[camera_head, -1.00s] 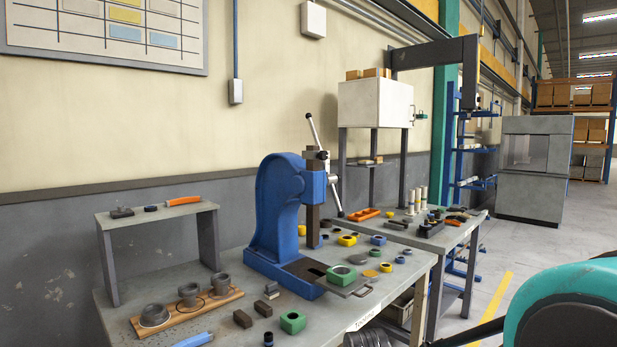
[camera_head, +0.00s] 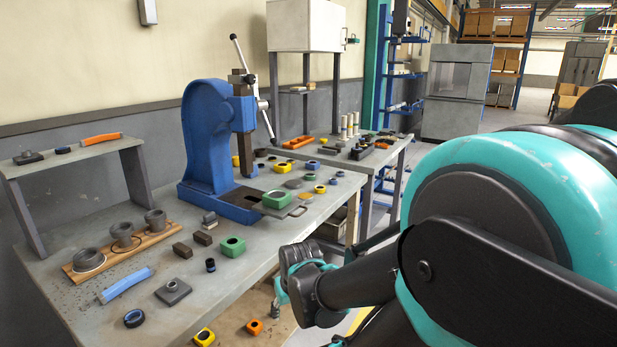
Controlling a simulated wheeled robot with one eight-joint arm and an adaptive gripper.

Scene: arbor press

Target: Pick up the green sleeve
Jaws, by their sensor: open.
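Two green pieces show in the head view, and I cannot tell which is meant. One green sleeve (camera_head: 232,246), a squat block with a round dark hole, stands on the near bench top beside two dark blocks. A second green piece (camera_head: 277,200), also with a round opening, rests on a grey plate at the base of the blue arbor press (camera_head: 207,145). Neither is held. Sections of my arm fill the right and lower middle of the view, in front of the bench edge. No gripper fingertips can be made out.
A wooden board (camera_head: 76,273) with grey rings, a blue-handled tool (camera_head: 125,286), a grey square block (camera_head: 173,291) and a dark ring (camera_head: 134,318) lie at left. A raised shelf (camera_head: 75,158) stands behind. A yellow piece (camera_head: 204,337) and an orange piece (camera_head: 255,326) sit in front.

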